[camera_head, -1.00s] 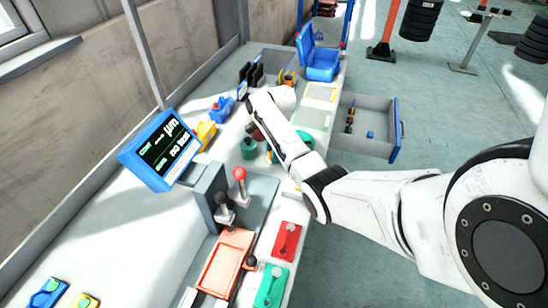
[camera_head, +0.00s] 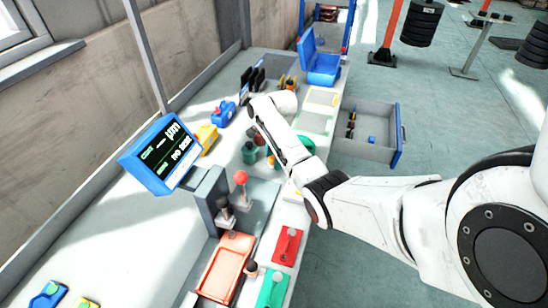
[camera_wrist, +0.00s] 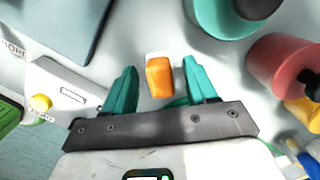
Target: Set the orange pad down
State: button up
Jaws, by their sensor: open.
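The orange pad (camera_wrist: 159,77) is a small block in the wrist view. It lies between the two teal fingers of my gripper (camera_wrist: 161,67), with a visible gap on each side. The fingers are apart and the gripper is open. A white patch shows at the pad's far edge. The pad seems to rest on the pale bench top (camera_wrist: 225,85), though its underside is hidden. In the head view my arm hides most of my gripper.
A teal round part (camera_wrist: 215,18) and a red cylinder (camera_wrist: 280,68) stand close on the right in the wrist view. A white box with a yellow button (camera_wrist: 40,103) is at left. In the head view, an open drawer (camera_head: 367,130) juts out.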

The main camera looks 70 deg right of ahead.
notch_tip(320, 180, up, 12)
jog(key=d, duration=0.1)
jog(key=shift+s, duration=0.45)
jog(key=shift+d+f, duration=0.1)
